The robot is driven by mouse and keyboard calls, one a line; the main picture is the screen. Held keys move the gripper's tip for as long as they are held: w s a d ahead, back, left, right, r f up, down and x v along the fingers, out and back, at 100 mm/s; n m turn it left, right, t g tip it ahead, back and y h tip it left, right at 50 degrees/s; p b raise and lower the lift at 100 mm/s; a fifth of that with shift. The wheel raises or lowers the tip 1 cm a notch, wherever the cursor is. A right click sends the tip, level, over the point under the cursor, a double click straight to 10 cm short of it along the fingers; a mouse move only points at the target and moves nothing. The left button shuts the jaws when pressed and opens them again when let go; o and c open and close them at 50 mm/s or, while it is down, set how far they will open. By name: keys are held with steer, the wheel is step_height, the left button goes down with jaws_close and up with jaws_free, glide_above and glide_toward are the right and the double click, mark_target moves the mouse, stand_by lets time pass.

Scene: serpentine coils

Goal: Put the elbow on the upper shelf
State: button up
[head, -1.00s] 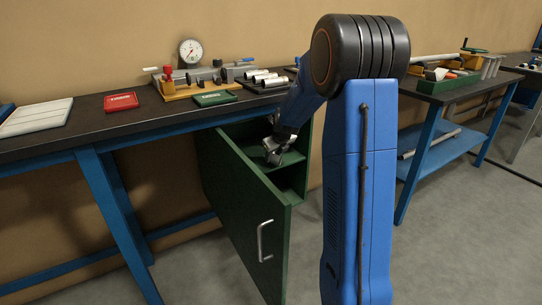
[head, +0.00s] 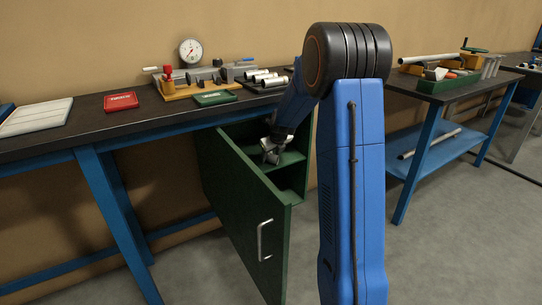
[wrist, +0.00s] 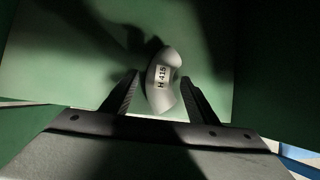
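The elbow (wrist: 162,80) is a pale grey bent pipe fitting marked "H 415". In the wrist view it lies between and just past the fingertips of my gripper (wrist: 160,85), over a green surface (wrist: 60,70). The fingers stand apart, with a gap showing at the left finger, so my gripper looks open. In the head view my gripper (head: 270,152) is inside the green cabinet, over its upper shelf (head: 293,158). The elbow cannot be clearly told from the gripper there.
The cabinet door (head: 240,205) stands open at the left of the opening, with a metal handle (head: 262,240). The workbench (head: 60,132) runs above the cabinet, with a red box (head: 121,101) and several tools on it. Another bench (head: 440,97) stands at right.

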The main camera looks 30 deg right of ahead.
steer(key=v, duration=0.7)
steer(key=shift+s+r, duration=0.2)
steer(key=shift+r, duration=0.1)
stand_by(0.5)
